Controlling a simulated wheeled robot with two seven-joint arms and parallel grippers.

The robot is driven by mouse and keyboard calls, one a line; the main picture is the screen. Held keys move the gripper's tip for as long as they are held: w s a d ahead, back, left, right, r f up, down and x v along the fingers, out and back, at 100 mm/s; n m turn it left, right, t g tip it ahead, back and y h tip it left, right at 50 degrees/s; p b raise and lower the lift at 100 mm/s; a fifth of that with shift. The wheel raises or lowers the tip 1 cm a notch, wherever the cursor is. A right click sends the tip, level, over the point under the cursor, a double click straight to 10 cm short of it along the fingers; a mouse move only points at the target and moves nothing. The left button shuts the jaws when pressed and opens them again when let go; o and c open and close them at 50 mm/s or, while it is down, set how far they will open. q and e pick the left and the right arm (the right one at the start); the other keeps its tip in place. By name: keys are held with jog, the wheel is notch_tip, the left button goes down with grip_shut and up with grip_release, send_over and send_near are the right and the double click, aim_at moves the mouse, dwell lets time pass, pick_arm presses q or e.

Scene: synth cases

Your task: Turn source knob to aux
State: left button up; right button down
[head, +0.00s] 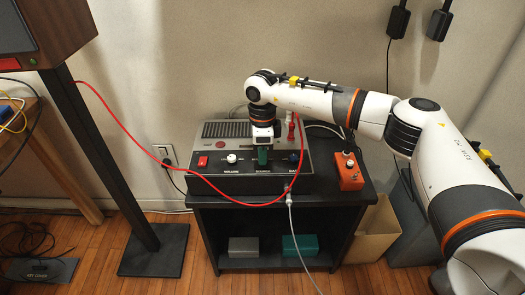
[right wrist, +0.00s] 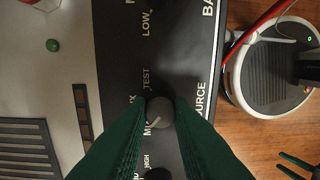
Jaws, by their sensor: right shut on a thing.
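The source knob (right wrist: 161,112) is a small dark grey round knob with a light pointer line, on a black panel marked "SOURCE" in the right wrist view. The line seems to point toward a partly covered label starting with "M". A label ending in "X" and one reading "TEST" are nearby. My right gripper (right wrist: 160,104) is shut on the knob, one green finger on each side. In the head view, my right gripper (head: 263,156) comes down from above onto the front of the grey and black amplifier (head: 225,130), hiding the knob there. My left gripper is not in view.
The amplifier stands on a black shelf unit (head: 200,203). A red switch (head: 202,161), a white knob (head: 231,158) and a blue knob (head: 293,158) share its front. An orange box (head: 350,176) is to the right. A red cable (head: 196,178) loops across the front.

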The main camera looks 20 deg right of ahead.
jog(key=m+p, duration=0.3)
jog(key=m, duration=0.5)
jog(key=shift+r, duration=0.1)
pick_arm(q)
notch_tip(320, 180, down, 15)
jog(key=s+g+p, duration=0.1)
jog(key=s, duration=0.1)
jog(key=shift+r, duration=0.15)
pick_arm(e)
jog(key=shift+m, duration=1.2)
jog(key=c, duration=1.3)
grip_release()
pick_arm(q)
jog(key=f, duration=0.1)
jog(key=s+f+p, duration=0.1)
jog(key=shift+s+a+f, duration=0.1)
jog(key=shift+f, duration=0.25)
pick_arm(e)
notch_tip(320, 180, up, 12)
jog(key=shift+d, duration=0.25)
jog(key=shift+w, duration=0.1)
